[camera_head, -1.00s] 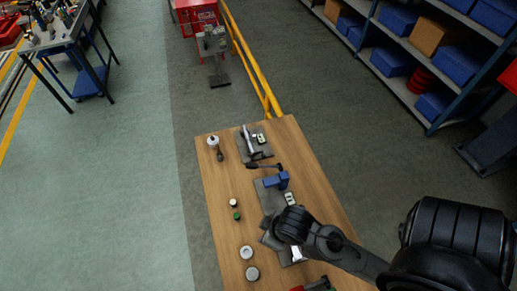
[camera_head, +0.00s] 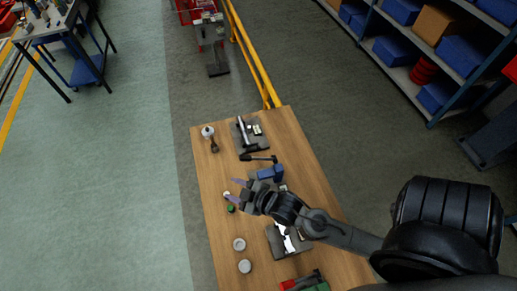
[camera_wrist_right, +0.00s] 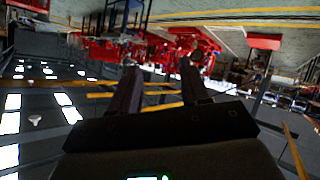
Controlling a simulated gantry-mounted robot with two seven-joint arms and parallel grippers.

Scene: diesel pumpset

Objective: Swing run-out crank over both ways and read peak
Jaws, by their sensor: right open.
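A dark crank-like arm (camera_head: 261,158) shows in the head view, just behind a blue block (camera_head: 267,174) on the wooden bench (camera_head: 212,225). My right gripper (camera_head: 233,189) is in front of and left of the blue block, above the bench, with its fingers pointing left. The fingers are open and empty, apart from the crank. They also show spread in the right wrist view (camera_wrist_right: 160,85), with only the distant room beyond them. My arm hides part of the fixture around the blue block. No dial reading can be made out. My left gripper is not in view.
A dark plate with a metal bar (camera_head: 243,133) lies at the bench's far end, beside a white-topped tool (camera_head: 209,135). A green-topped cap (camera_head: 231,208) and two pale round pieces (camera_head: 239,244) lie along the left. A grey plate (camera_head: 283,243) sits in front of my arm.

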